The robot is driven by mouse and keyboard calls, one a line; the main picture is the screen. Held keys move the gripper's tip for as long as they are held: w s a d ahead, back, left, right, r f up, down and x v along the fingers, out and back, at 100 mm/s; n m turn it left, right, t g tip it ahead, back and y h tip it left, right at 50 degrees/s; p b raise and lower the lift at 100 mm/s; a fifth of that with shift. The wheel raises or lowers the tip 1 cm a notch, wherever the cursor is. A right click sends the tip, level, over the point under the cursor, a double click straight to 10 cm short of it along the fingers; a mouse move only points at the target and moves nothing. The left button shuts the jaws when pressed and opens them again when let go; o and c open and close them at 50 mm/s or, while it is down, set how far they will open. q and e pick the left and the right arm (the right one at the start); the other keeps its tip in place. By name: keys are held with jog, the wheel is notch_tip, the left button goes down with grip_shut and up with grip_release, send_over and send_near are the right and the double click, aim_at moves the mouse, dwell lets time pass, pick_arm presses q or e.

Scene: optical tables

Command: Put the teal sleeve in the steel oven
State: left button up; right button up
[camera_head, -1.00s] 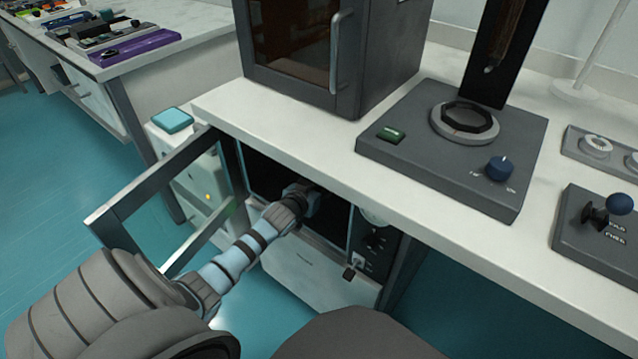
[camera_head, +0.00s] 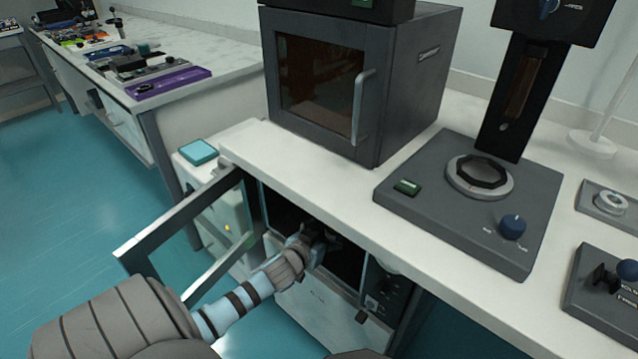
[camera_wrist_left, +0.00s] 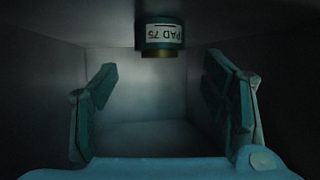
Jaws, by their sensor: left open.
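The steel oven stands under the bench with its glass door (camera_head: 190,225) swung open to the left and a dark chamber behind it. My left arm reaches into this opening, and my left gripper (camera_head: 322,240) is at the mouth, partly in shadow. In the left wrist view the gripper (camera_wrist_left: 160,88) is open, one finger at each side, inside a grey-walled chamber. The teal sleeve (camera_wrist_left: 159,36), with a white label and a brass-coloured end, is at the top middle of that view. It is apart from both fingers. The sleeve is hidden in the head view. My right gripper is out of view.
A dark oven (camera_head: 322,85) with a shut door stands on the white bench (camera_head: 300,165) above. A grey instrument base (camera_head: 440,215) is to its right. A white cabinet with a teal pad (camera_head: 198,151) stands beyond the open door. The bench edge overhangs my arm.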

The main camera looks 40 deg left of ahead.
pick_arm(q)
jog(key=p+v, duration=0.1)
jog(key=v, duration=0.4)
jog(key=shift+s+r, duration=0.1)
jog(key=shift+r, duration=0.05)
jog(key=shift+s, duration=0.1)
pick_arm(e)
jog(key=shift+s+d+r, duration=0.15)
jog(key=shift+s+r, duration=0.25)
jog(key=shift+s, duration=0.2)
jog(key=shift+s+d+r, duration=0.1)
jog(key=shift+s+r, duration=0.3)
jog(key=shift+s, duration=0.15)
